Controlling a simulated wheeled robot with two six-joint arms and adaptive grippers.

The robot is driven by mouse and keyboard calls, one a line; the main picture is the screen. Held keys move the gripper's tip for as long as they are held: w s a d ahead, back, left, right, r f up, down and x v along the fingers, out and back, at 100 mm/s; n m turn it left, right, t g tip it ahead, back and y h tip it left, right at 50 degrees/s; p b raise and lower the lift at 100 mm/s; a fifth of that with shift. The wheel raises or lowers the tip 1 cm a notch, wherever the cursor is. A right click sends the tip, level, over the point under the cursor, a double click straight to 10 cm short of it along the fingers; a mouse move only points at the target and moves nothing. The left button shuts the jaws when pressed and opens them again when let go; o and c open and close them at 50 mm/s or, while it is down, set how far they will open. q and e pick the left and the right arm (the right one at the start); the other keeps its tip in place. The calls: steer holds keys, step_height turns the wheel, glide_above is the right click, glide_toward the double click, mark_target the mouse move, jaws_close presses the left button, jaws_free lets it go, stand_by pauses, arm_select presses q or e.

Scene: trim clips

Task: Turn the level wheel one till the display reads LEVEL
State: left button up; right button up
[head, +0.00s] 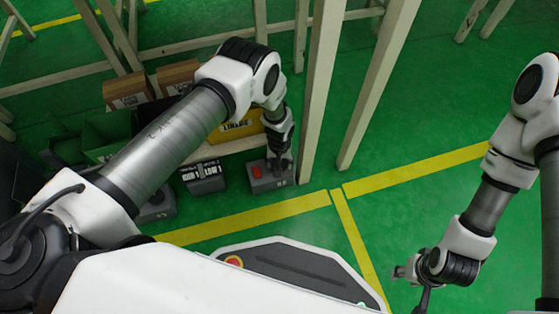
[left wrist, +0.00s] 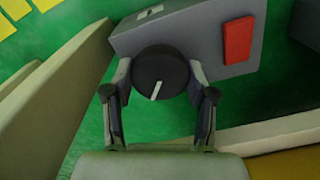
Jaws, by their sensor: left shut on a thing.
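A black round wheel (left wrist: 160,73) with a white pointer line sits on a grey box (left wrist: 207,42) with a red button (left wrist: 238,42). In the left wrist view the two fingers of my left gripper (left wrist: 160,85) are closed on the wheel from both sides. In the head view my left gripper (head: 279,163) is over the same grey box (head: 268,184), hiding the wheel. A dark display (head: 203,177) stands left of it, with small white text; its right part seems to read LOW 1. My right gripper (head: 409,284) hangs empty at the lower right, fingers apart.
Another grey box (head: 157,207) stands left of the display, partly behind my left arm. A yellow bin (head: 236,127), green bins (head: 105,131) and brown cartons (head: 126,91) stand behind. A pale post (head: 322,90) rises just right of the left gripper. Green floor is clear at right.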

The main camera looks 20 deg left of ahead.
arm_select(q)
steer(key=m+p, duration=0.1)
steer(key=m, duration=0.3)
steer(key=shift+m, duration=2.1)
steer(key=o, duration=1.2)
steer(key=shift+c, duration=0.2)
step_height(320, 180, up, 12)
